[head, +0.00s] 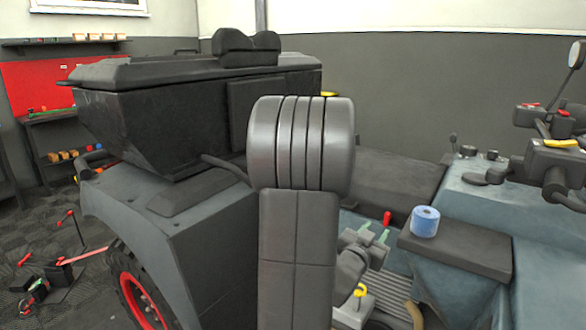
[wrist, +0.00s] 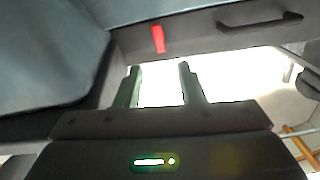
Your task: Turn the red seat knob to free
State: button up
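The red seat knob (head: 387,217) shows as a small upright red piece just beyond my gripper in the head view. In the wrist view the red knob (wrist: 158,39) is a short red tab on a dark grey panel, slightly tilted. My gripper (head: 375,231) has green fingers, and in the wrist view my gripper (wrist: 159,68) is open with nothing between the fingers. The knob lies ahead of the fingertips, roughly in line with the gap, and appears apart from them. My grey arm hides part of the scene in the head view.
A blue roll (head: 425,222) stands on a dark pad (head: 470,252) right of my gripper. A dark handle (wrist: 260,22) sits on the panel right of the knob. A yellow-topped piece (head: 360,290) is below my wrist. A large vehicle body (head: 205,245) is at left.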

aim_at(386, 217)
jog(key=x, duration=0.9)
jog(key=shift+s+a+p, duration=0.1)
jog(key=shift+p, duration=0.35)
